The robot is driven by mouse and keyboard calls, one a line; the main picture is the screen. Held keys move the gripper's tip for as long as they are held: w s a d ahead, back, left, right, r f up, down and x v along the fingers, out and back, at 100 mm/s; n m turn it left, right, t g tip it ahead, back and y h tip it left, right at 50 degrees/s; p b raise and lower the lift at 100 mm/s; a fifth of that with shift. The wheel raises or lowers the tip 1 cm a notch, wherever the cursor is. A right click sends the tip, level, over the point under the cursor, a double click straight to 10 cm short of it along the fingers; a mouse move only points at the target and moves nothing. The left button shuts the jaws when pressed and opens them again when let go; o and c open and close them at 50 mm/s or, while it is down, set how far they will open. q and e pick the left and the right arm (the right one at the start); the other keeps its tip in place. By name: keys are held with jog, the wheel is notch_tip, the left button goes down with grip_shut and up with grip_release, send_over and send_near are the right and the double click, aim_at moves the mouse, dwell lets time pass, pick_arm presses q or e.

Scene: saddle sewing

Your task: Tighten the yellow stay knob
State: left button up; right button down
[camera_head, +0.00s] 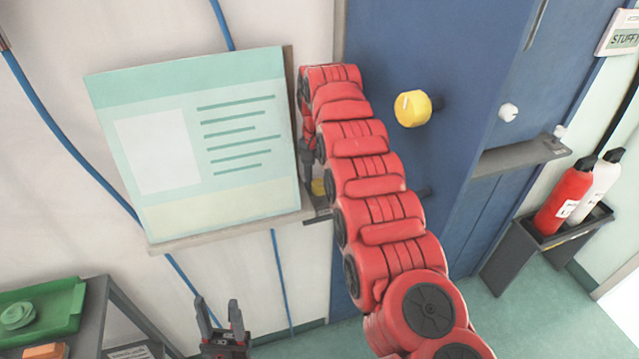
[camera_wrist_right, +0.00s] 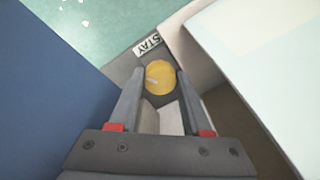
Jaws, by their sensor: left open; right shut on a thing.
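The yellow stay knob (camera_wrist_right: 160,77) sits on a grey bracket beside a label reading STAY (camera_wrist_right: 148,45). My right gripper (camera_wrist_right: 158,88) is shut on it, with one finger on each side of the round face. In the head view only a small part of the yellow stay knob (camera_head: 318,187) shows, low beside the board; my red right arm hides much of that area. My left gripper (camera_head: 219,312) is open and empty, low in the picture, in front of the white wall and apart from the knob.
A pale green board (camera_head: 200,215) stands on a ledge close to the right gripper. A larger yellow knob (camera_head: 412,108) is on the blue door (camera_head: 460,60). A green tray (camera_head: 50,310) is at lower left; extinguishers (camera_head: 566,198) stand at right.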

aim_at(319, 183)
jog(key=m, duration=0.3)
jog(key=shift+r+m, duration=0.1)
jog(key=shift+m, duration=0.3)
jog(key=m, duration=0.4)
jog(key=shift+w+m, duration=0.1)
jog(key=shift+m, duration=0.2)
jog(key=shift+c, duration=1.8)
grip_release()
jog(key=shift+p, duration=0.3)
notch_tip(319, 183, up, 17)
jog(key=p, duration=1.5)
